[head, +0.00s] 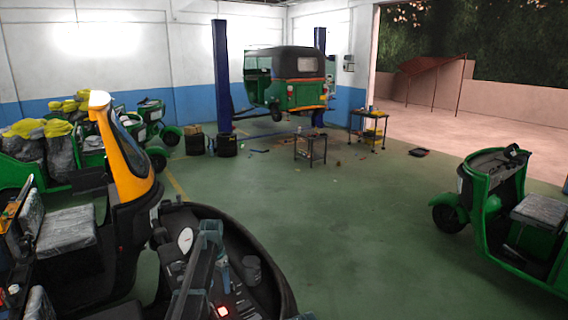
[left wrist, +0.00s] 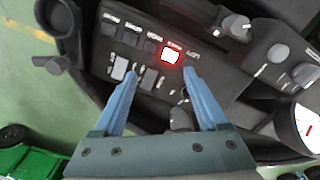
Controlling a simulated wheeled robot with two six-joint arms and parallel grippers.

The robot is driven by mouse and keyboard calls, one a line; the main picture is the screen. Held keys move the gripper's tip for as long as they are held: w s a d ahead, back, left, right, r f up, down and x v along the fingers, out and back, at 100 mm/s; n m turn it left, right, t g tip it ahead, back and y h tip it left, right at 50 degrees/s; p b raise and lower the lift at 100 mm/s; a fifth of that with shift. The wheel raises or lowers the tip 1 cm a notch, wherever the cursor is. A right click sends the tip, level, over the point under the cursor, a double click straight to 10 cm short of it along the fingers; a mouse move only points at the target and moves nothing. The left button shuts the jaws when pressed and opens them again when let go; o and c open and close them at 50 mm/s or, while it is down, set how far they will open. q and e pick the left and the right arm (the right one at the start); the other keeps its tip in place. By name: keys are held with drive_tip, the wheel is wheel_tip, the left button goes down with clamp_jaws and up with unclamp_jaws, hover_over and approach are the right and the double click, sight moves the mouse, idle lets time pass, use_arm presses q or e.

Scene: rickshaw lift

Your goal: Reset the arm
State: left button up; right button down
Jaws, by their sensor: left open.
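My left gripper (head: 221,276) is over a black control panel in the lower part of the head view. In the left wrist view its two blue fingers (left wrist: 158,84) are spread apart with nothing held between them. A button lit red and white (left wrist: 171,54) lies on the panel just beyond the fingertips; its red glow also shows in the head view (head: 222,310). I cannot tell whether a finger touches the panel. A green rickshaw with a dark roof (head: 302,94) is raised on the blue lift posts (head: 222,75) at the back. My right gripper is not in view.
Switches, grey knobs (left wrist: 278,54) and a white gauge (left wrist: 308,120) crowd the panel around the fingers. A yellow and black rickshaw (head: 128,160) stands at left, a green one (head: 495,200) at right. Small tool carts (head: 311,138) stand near the lift. The middle floor is clear.

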use_arm(q)
drive_tip(key=s+d+n, duration=0.3)
drive_tip(key=s, duration=1.2)
drive_tip(key=s+d+n, duration=0.2)
drive_tip(key=s+d, duration=0.1)
drive_tip(key=s, duration=1.3)
drive_tip(key=s+d+f+m+b, duration=0.1)
drive_tip(key=s+d+f+b, duration=0.1)
drive_tip(key=d+f+b, duration=0.3)
drive_tip(key=s+d+f+m+y+b, duration=0.1)
drive_tip(key=d+f+b, duration=0.4)
drive_tip(key=f+b, duration=0.8)
drive_tip(key=shift+s+d+f+m+b, duration=0.2)
drive_tip(key=shift+s+d+m+b, duration=0.15)
drive_tip(key=shift+s+m, duration=0.55)
drive_tip(key=shift+s, duration=0.15)
